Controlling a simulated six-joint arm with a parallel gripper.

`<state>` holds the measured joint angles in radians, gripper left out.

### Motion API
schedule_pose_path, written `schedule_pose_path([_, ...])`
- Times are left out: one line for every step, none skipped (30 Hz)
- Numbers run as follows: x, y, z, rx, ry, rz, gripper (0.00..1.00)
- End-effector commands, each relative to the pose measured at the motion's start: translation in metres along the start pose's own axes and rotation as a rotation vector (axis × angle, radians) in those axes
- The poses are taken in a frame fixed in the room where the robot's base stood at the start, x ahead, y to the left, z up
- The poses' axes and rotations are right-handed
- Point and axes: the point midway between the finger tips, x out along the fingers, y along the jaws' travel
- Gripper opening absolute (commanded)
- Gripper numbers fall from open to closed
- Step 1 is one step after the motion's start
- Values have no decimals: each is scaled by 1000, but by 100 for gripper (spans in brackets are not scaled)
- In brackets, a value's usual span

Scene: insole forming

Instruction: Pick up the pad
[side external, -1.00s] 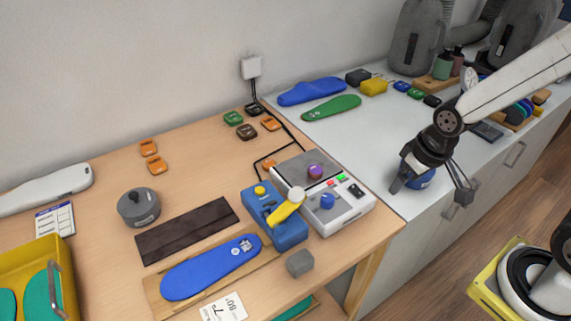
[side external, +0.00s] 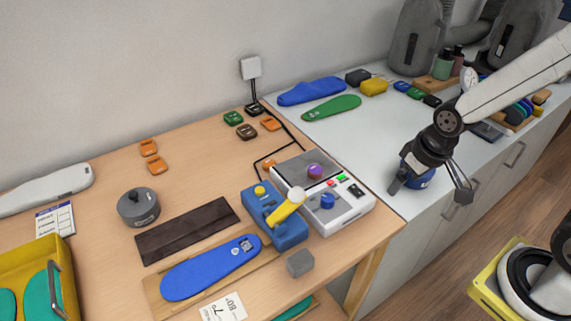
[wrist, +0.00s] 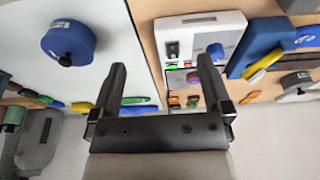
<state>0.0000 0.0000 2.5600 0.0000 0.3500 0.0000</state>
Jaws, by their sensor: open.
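I cannot tell for certain which thing is the pad. A small grey block (side external: 300,263) lies on the wooden table near its front edge, and small orange (side external: 156,165) and green (side external: 232,118) pieces lie farther back. My gripper (side external: 430,190) is open and empty, over the front edge of the white counter, well to the right of the grey block. Its two fingers also show apart in the wrist view (wrist: 162,66). A blue round container (side external: 421,180) stands partly hidden behind my gripper, and shows at upper left in the wrist view (wrist: 68,43).
A white control box (side external: 345,212) and a blue clamp with a yellow lever (side external: 287,233) stand near the table's right edge. A blue insole (side external: 205,270), dark strip (side external: 188,230), grey pot (side external: 138,207) and yellow tray (side external: 62,262) lie left. A black cable runs behind the box.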

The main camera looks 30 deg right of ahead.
Motion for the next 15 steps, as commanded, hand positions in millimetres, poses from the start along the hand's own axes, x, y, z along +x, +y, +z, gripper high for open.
schedule_pose_path([0,0,0,2,0,0,99])
schedule_pose_path([0,0,-1,6,-1,-1,99])
schedule_pose_path([0,0,-2,15,-2,-1,99])
schedule_pose_path([0,0,-3,25,-3,-2,99])
schedule_pose_path([1,0,-5,39,-4,-4,99])
schedule_pose_path([1,0,-7,64,-8,-6,99])
schedule_pose_path([2,-1,-10,86,-11,-8,99])
schedule_pose_path([2,-1,-13,114,-14,-10,99])
schedule_pose_path([4,-1,-18,158,-20,-14,99])
schedule_pose_path([4,-1,-22,195,-25,-18,99])
schedule_pose_path([6,-2,-26,237,-32,-21,99])
schedule_pose_path([7,-2,-33,300,-40,-28,99])
schedule_pose_path([8,-3,-39,351,-48,-32,99])
schedule_pose_path([10,-4,-44,405,-56,-37,99])
schedule_pose_path([12,-4,-52,480,-68,-44,99])
